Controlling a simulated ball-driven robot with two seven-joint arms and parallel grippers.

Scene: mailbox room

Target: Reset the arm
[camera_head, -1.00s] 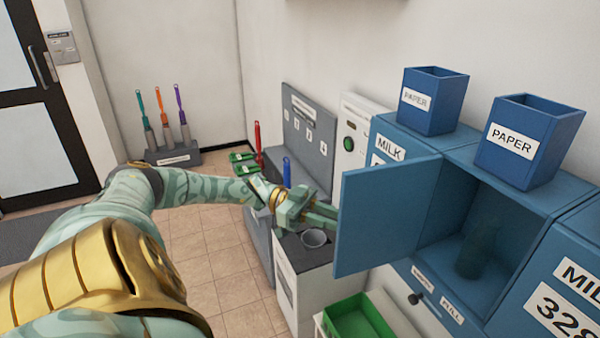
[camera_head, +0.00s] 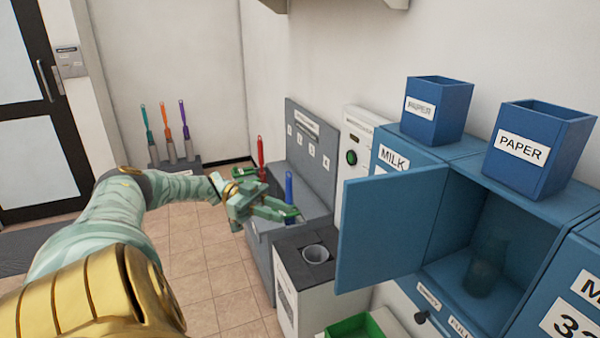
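My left arm comes in from the left, patterned green with a gold shoulder. My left gripper (camera_head: 285,211) is in front of the grey unit, left of the open blue mailbox door. Its fingers look spread apart, with nothing seen between them. The blue-handled tool (camera_head: 289,184) stands just behind the fingers; I cannot tell if they touch. My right gripper is not in view.
The blue mailbox door (camera_head: 388,226) stands open, with a dark bottle-like object (camera_head: 487,262) inside the compartment. Two paper boxes (camera_head: 437,110) (camera_head: 533,148) stand on top. A white cabinet with a cup (camera_head: 316,253) and a green tray (camera_head: 355,327) are below. Tiled floor is free at left.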

